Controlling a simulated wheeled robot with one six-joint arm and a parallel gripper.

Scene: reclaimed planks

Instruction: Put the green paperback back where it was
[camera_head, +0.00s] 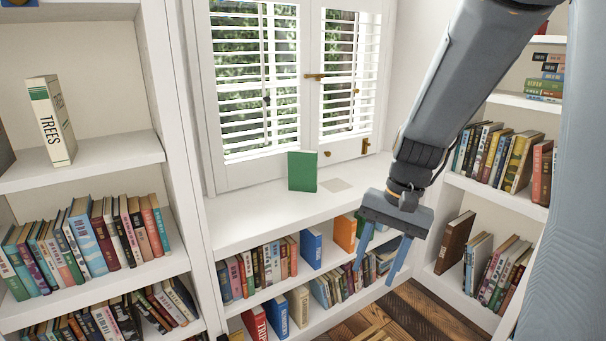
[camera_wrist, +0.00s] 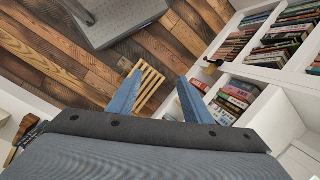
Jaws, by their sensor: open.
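The green paperback (camera_head: 302,171) stands upright on the white window ledge (camera_head: 258,217), below the shuttered window. My gripper (camera_head: 376,272) is open and empty, fingers pointing down. In the head view it shows in front of the low bookshelf, to the right of and lower than the paperback. In the wrist view the two blue fingers (camera_wrist: 157,97) are apart with nothing between them, and the green paperback is not in view.
Low shelves full of books (camera_head: 265,265) run under the ledge. Bookcases stand at left and right, and a white-green book (camera_head: 50,122) stands alone on the left one. A slatted wooden item (camera_wrist: 149,88) is on the plank floor. The ledge left of the paperback is clear.

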